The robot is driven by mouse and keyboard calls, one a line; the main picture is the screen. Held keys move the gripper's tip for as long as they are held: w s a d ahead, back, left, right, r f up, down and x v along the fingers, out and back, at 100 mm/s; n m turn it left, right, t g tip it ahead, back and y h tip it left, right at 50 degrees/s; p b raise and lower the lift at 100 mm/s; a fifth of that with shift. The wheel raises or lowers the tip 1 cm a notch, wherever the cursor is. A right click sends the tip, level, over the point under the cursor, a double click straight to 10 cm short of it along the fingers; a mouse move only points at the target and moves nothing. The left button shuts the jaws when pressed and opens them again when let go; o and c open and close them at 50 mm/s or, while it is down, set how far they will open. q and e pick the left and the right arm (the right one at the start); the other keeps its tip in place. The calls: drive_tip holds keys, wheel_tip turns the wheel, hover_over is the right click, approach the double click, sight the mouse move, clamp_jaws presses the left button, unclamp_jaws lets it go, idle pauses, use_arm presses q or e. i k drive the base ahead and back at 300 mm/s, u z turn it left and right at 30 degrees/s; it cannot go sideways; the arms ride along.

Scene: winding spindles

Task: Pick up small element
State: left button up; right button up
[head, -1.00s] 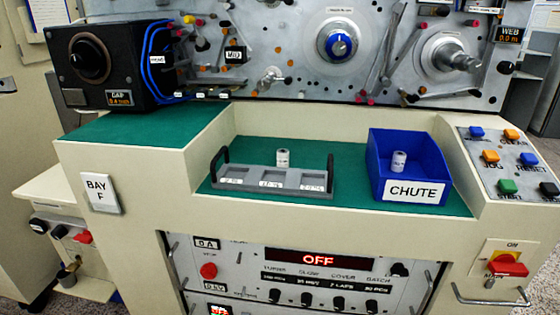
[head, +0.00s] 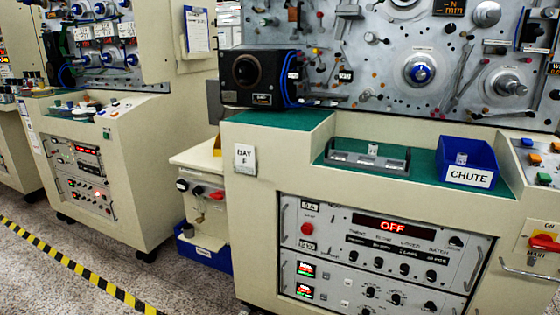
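A small white labelled cylinder (head: 373,149) stands at the back edge of the grey tray (head: 338,162), on the green recess of the bay F machine. I cannot tell whether it is in the tray or just behind it. Another small white cylinder (head: 461,158) stands in the blue bin marked CHUTE (head: 468,176), right of the tray. The tray has several labelled compartments and dark upright handles at its ends. Neither of my grippers is in view.
A black box with a round dial (head: 258,78) stands on the raised green top at left. A control panel with coloured buttons (head: 540,158) is at right. Another machine (head: 105,150) stands at left beyond open floor with yellow-black tape (head: 75,265). A blue crate (head: 205,250) sits low between the machines.

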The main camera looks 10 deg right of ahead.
sight(373, 148)
drive_tip(key=u, duration=0.9)
drive_tip(key=i, duration=1.6)
drive_tip(key=z, duration=0.8)
